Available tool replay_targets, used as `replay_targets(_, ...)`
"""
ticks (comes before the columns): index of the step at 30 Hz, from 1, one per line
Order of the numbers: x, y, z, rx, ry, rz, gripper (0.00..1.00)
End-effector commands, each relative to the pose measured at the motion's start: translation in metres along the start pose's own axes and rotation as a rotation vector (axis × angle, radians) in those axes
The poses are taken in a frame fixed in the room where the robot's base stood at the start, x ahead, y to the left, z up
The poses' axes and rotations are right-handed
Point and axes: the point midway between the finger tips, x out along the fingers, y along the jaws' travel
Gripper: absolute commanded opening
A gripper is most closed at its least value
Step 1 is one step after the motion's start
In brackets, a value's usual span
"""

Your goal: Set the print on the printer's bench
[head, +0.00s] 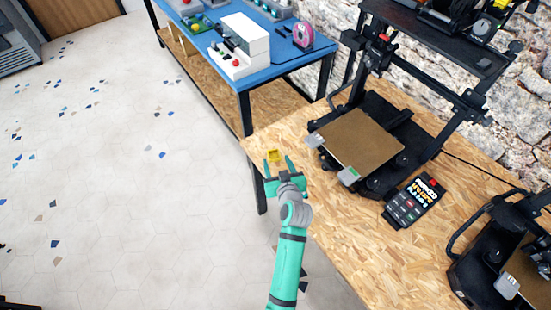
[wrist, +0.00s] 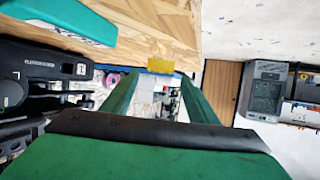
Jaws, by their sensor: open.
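The print is a small yellow piece (head: 274,155) on the wooden bench (head: 330,228), near its left end. My gripper (head: 277,166) is open and empty, its two green fingers pointing at the print from just short of it. In the wrist view the yellow print (wrist: 160,65) shows beyond and between the fingertips (wrist: 153,88), against the bench surface (wrist: 150,25). It looks apart from the fingers. The printer (head: 372,140) stands on the bench to the right, its brown bed (head: 360,138) empty.
A black control panel (head: 414,198) lies on the bench right of my arm. A second printer (head: 510,270) stands at lower right. A blue table (head: 270,72) with several devices is behind. Bare bench lies around the print, and the floor (head: 120,180) at left is open.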

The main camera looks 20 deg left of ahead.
Motion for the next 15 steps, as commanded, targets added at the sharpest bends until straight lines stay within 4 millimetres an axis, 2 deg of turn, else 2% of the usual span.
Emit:
replay_targets(1,-0.012,0.001,0.001,0.0,0.0,0.003,0.53)
replay_targets(6,-0.045,0.0,0.001,0.0,0.0,0.002,0.53)
replay_targets(10,-0.064,0.001,0.0,0.0,0.0,0.003,0.53)
replay_targets(15,-0.078,0.0,0.0,0.0,0.0,0.0,0.53)
